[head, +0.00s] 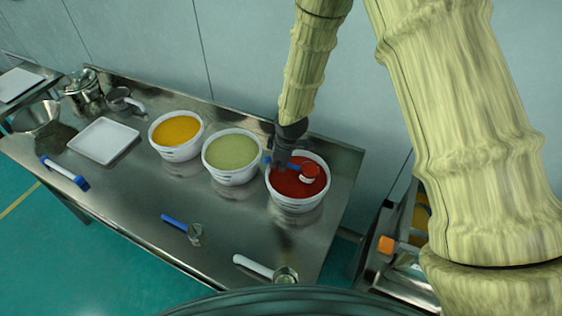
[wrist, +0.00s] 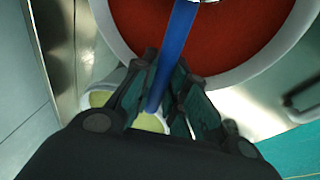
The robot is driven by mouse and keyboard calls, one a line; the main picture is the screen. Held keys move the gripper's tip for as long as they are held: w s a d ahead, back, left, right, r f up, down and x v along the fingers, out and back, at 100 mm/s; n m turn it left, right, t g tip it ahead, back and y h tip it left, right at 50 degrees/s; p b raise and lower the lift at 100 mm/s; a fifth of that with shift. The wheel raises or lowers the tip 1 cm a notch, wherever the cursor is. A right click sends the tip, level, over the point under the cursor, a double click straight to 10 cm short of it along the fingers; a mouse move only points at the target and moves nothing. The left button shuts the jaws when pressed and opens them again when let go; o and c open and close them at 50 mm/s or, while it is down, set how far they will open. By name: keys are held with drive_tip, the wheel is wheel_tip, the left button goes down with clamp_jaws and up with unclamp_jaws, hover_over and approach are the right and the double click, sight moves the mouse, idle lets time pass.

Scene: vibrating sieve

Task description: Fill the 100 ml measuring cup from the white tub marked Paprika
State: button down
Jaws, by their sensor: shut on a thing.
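A white tub of red powder (head: 294,206) stands at the right end of the steel table; its marking is too small to read. It also shows in the wrist view (wrist: 110,32), with the red powder filling much of the top. My gripper (head: 281,163) is shut on the blue handle (wrist: 178,35) of a measuring cup. The cup's bowl (head: 308,179) is over the red powder inside the tub's rim, and red shows in its mouth. I cannot tell whether the bowl touches the powder, nor read its size. In the wrist view my fingers (wrist: 166,88) sit either side of the handle.
White tubs of green powder (head: 232,176) and yellow powder (head: 177,152) stand to the left. A blue-handled cup (head: 194,233) and a white-handled cup (head: 285,274) lie in front. A white tray (head: 103,140) and steel bowl (head: 37,118) are far left. The table's front middle is mostly clear.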

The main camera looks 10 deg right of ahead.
drive_tip(key=shift+w+a+r+g+h+p, duration=0.1)
drive_tip(key=shift+a+r+g+h+p, duration=0.15)
drive_tip(key=shift+r+h+p, duration=0.25)
drive_tip(key=shift+w+a+r+g+h+p, duration=0.15)
drive_tip(key=shift+r+g+h+p, duration=0.1)
drive_tip(key=shift+r+h+p, duration=0.25)
drive_tip(key=shift+s, duration=0.1)
